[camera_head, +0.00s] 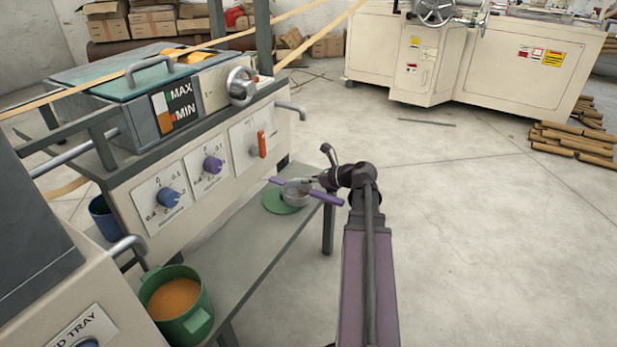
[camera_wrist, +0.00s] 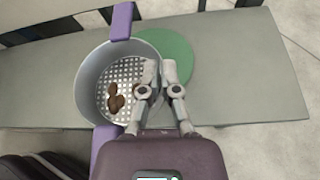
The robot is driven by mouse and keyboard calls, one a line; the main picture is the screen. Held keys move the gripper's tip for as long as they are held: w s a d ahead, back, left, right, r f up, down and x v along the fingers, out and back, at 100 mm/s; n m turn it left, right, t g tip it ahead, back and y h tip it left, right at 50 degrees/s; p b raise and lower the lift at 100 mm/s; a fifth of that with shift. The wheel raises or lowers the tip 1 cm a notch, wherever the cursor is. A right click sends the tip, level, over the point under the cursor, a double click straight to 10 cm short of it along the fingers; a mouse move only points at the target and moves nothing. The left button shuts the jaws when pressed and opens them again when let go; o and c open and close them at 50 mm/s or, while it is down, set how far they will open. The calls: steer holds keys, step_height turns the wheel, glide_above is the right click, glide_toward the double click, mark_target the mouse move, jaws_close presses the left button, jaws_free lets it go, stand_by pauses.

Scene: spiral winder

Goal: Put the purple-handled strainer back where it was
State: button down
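The strainer (camera_head: 296,193) is a grey metal bowl with two purple handles and a perforated bottom. In the wrist view the strainer (camera_wrist: 90,92) holds a few brown lumps (camera_wrist: 115,100). My gripper (camera_head: 311,182) is at its rim. In the wrist view my gripper (camera_wrist: 160,72) has one finger inside the wall and one outside, and looks closed on the rim. A flat green disc (camera_head: 280,204) lies on the grey bench, partly hidden by the strainer. The strainer overlaps the disc and sits off its centre; I cannot tell if it touches anything below.
The grey bench (camera_head: 245,250) runs below a machine panel (camera_head: 190,178) with knobs and an orange-red lever (camera_head: 262,144). A green pot of orange liquid (camera_head: 177,303) stands at the near end, a blue cup (camera_head: 104,216) at the left.

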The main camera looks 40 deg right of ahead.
steer(key=w+d, duration=0.3)
steer(key=d, duration=0.1)
steer(key=w+d+f+b, duration=0.1)
steer(key=w+d, duration=0.2)
steer(key=w, duration=0.1)
steer(key=w+d, duration=0.4)
steer(key=shift+d+f, duration=0.3)
steer(key=shift+d, duration=0.05)
steer(key=shift+b, duration=0.3)
steer(key=shift+f+b, duration=1.75)
steer(key=shift+f, duration=0.05)
steer(key=shift+f, duration=0.1)
steer(key=c, duration=0.8)
jaws_free()
